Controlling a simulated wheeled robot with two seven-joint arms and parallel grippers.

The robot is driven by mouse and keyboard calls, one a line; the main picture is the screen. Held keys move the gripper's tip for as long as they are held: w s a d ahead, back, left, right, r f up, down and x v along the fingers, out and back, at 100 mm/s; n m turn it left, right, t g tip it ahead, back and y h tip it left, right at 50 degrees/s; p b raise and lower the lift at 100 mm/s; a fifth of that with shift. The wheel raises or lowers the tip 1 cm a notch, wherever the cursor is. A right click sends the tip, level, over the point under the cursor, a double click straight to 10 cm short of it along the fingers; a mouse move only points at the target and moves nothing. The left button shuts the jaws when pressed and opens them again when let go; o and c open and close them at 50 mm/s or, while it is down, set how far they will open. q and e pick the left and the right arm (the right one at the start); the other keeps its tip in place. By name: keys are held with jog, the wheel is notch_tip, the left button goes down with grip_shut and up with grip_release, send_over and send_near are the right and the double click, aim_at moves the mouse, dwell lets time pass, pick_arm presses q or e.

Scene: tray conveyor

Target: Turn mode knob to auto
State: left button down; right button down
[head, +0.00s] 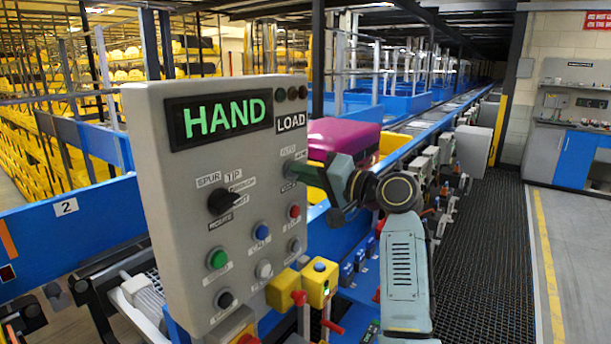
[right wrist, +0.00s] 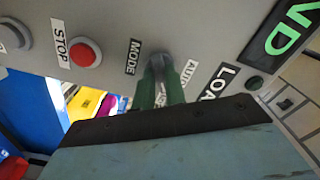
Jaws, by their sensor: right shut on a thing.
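The mode knob (right wrist: 158,64) is a small grey knob on the grey control panel (head: 150,130), next to the MODE and AUTO labels in the right wrist view. My right gripper (head: 312,172) reaches the panel from the right in the head view. Its green fingers, also in the right wrist view (right wrist: 160,88), are shut around the knob. The AUTO label (right wrist: 184,75) is partly covered by a finger. The panel display (head: 225,117) reads HAND in green, with LOAD beside it. In the head view the knob is mostly hidden by the gripper. My left gripper is not in view.
A black selector (head: 223,201) labelled SPUR and TIP sits left of my gripper. Below are a green button (head: 217,259), a blue button (head: 262,231) and a red STOP button (head: 294,211). A magenta item (head: 342,138) lies behind the panel near the blue conveyor.

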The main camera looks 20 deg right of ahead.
jog(key=shift+w+d+f+n+b, duration=0.1)
jog(key=shift+n+b, duration=1.65)
jog(key=shift+n, duration=1.15)
jog(key=shift+f+n+b, duration=0.1)
jog(key=shift+n+b, duration=1.65)
jog(key=shift+n, duration=1.15)
jog(key=shift+r, duration=0.1)
jog(key=c, duration=1.4)
grip_release()
jog(key=shift+c, duration=0.2)
jog(key=b+v, duration=0.2)
jog(key=v, duration=1.1)
